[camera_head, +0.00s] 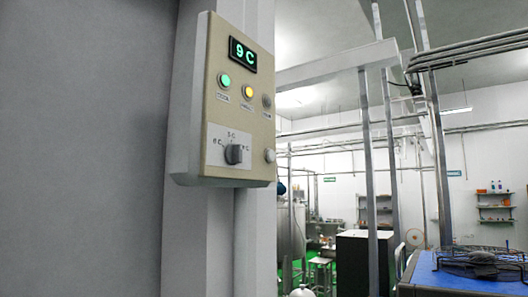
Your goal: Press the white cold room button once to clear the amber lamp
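A beige control box (222,100) is fixed to a grey post at the left of the middle. Its display (243,55) reads "9 C" in green. Below it a green lamp (224,81) and an amber lamp (248,91) are both lit, and a grey lamp (266,101) to their right is dark. A grey rotary knob (234,154) sits on a white plate with temperature marks. The white button (269,155) is at the box's lower right edge. My gripper is not in view.
A blue-topped table (462,281) with a dark wire rack on it stands at the lower right. A black cabinet (352,263) and a steel tank (291,232) stand further back. Metal posts and pipes rise right of the box. The space directly before the box looks clear.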

